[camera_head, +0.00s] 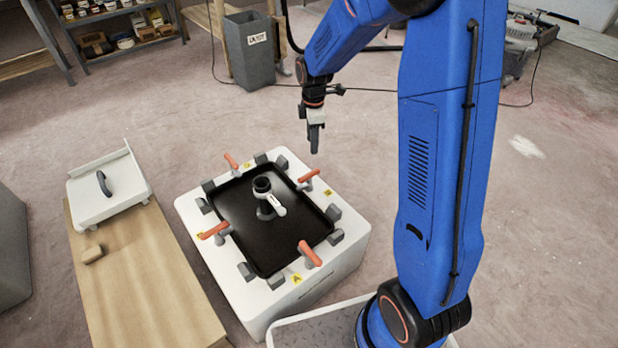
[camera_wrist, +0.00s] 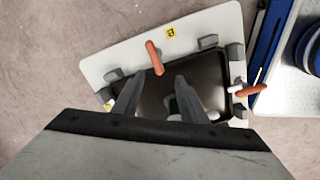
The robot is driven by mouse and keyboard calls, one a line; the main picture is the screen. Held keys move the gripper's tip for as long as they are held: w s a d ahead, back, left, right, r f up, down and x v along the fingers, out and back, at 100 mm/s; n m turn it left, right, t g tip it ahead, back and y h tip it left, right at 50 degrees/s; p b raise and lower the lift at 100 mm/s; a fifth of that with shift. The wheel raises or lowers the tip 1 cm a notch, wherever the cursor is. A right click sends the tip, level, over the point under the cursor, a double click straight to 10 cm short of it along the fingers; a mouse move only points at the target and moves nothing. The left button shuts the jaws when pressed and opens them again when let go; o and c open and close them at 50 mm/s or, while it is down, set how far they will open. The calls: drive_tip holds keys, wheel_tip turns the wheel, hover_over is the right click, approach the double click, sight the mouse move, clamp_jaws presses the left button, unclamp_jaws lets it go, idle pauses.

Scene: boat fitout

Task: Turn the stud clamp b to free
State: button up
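Stud clamp b (camera_head: 309,175) is an orange handle on the far right side of the white box, beside a small yellow label (camera_head: 328,192). In the wrist view the orange handle (camera_wrist: 153,56) lies across the box rim and points in over the dark tray, with its label (camera_wrist: 171,33) just beyond. My gripper (camera_head: 315,146) hangs above this side of the box with its fingers down. The wrist view shows the two fingers (camera_wrist: 157,88) apart with nothing held between them. The handle is clear of the fingers.
The black tray (camera_head: 240,225) holds a dark and white fitting (camera_head: 266,197). Other orange clamps stand on the remaining sides, including one by label A (camera_head: 310,253). Grey blocks surround the tray. A wooden bench (camera_head: 150,285) stands left; a grey bin (camera_head: 249,65) stands behind.

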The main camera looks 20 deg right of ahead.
sight(309, 173)
drive_tip(key=shift+n, duration=0.6)
drive_tip(key=f, duration=0.7)
drive_tip(key=w+f, duration=0.1)
drive_tip(key=f, duration=0.5)
drive_tip(key=w+f, duration=0.1)
drive_tip(key=f, duration=0.6)
drive_tip(key=shift+a+f, duration=0.3)
drive_tip(key=shift+f, duration=0.05)
drive_tip(key=shift+c, duration=0.6)
